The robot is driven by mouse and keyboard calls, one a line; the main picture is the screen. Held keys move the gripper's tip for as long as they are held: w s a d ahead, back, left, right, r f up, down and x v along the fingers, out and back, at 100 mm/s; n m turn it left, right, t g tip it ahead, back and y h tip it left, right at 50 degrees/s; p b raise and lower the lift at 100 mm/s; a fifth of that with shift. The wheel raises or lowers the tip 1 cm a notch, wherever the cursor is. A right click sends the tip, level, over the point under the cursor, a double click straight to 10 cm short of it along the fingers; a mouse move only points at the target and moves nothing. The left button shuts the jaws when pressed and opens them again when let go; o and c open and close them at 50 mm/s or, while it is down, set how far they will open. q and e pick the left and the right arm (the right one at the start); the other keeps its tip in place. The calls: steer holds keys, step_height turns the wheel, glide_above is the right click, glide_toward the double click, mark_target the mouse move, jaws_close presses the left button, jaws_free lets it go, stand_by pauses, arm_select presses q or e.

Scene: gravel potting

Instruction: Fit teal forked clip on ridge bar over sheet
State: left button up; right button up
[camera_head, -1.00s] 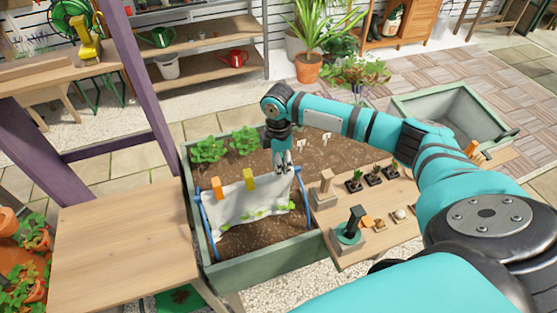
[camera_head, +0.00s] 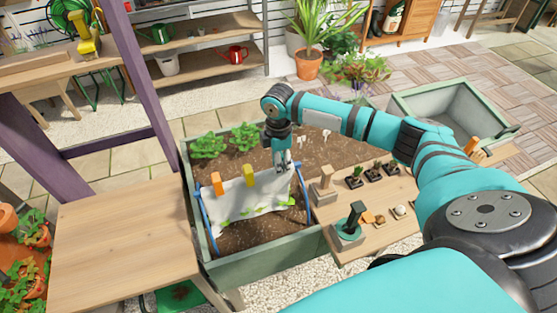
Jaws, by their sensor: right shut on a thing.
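The white sheet (camera_head: 240,200) hangs over the ridge bar in the planter bed, between blue end supports (camera_head: 205,219). An orange clip (camera_head: 217,184) sits on the bar near the sheet's left end, and a yellow clip (camera_head: 249,175) sits near its middle. My right gripper (camera_head: 283,166) points down at the right end of the bar, just right of the yellow clip. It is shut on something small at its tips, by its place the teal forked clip. The clip's shape is too small to make out, and I cannot tell whether it touches the bar. My left gripper is not in view.
The green-framed planter (camera_head: 262,262) holds soil and leafy plants (camera_head: 243,137). A bare wooden table (camera_head: 125,240) stands on the left.

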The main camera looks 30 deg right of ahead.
steer(key=shift+f+b, duration=0.45)
steer(key=shift+f, duration=0.95)
steer(key=o, duration=1)
steer(key=shift+o, duration=0.2)
steer(key=shift+r, duration=0.3)
step_height(320, 180, up, 12)
steer(key=shift+f, duration=0.25)
steer(key=shift+f, duration=0.1)
